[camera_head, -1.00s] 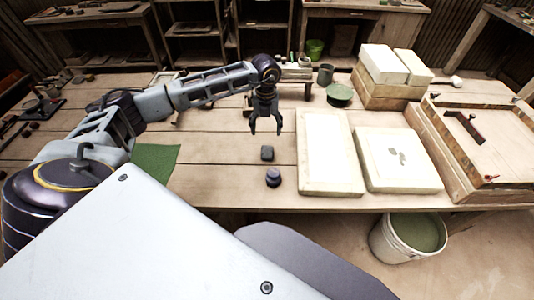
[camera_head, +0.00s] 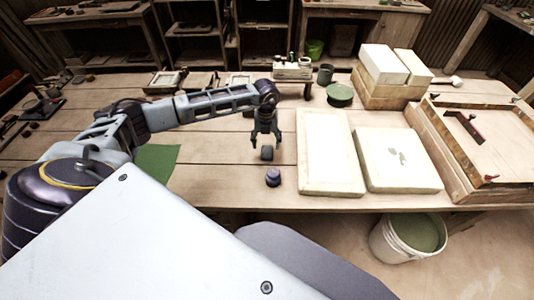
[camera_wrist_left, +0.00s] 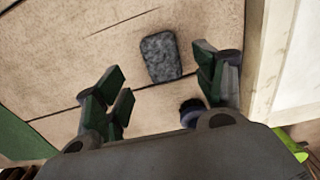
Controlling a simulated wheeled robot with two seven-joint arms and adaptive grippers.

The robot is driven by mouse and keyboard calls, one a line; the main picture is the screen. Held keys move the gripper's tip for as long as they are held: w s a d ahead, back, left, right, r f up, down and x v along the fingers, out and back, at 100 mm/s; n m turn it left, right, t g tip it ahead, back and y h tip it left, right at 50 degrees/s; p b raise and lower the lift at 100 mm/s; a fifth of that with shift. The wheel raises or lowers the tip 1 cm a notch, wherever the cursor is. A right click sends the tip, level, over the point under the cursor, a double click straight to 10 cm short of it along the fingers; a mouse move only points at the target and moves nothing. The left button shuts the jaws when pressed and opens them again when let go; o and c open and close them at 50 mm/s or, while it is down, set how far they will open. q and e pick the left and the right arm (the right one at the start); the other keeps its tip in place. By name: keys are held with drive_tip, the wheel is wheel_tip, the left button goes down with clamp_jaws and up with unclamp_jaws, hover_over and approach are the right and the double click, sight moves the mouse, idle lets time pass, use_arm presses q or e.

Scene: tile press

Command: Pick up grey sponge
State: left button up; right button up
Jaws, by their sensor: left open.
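The grey sponge (camera_head: 267,153) is a small dark grey block lying on the wooden table in the head view. It also shows in the left wrist view (camera_wrist_left: 161,57), flat on the boards, just beyond and between the fingers. My left gripper (camera_head: 266,145) points down over the sponge with its fingers open on either side. In the left wrist view my left gripper (camera_wrist_left: 165,90) is open and empty, with the sponge nearer its right finger. Whether the fingers touch the sponge cannot be told. My right gripper is not in view.
A small dark round pot (camera_head: 273,177) stands just in front of the sponge. A pale slab (camera_head: 331,180) lies close to the right, with another slab (camera_head: 398,160) beyond it. A green mat (camera_head: 157,157) lies to the left. Bare boards lie between mat and sponge.

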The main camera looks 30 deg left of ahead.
sight(267, 150)
use_arm(q)
drive_tip(key=shift+f, duration=0.4)
drive_tip(key=shift+w+f, duration=0.15)
drive_tip(key=shift+f, duration=1.15)
drive_tip(key=shift+w+f, duration=0.1)
drive_tip(key=shift+f, duration=1.15)
drive_tip(key=c, duration=0.9)
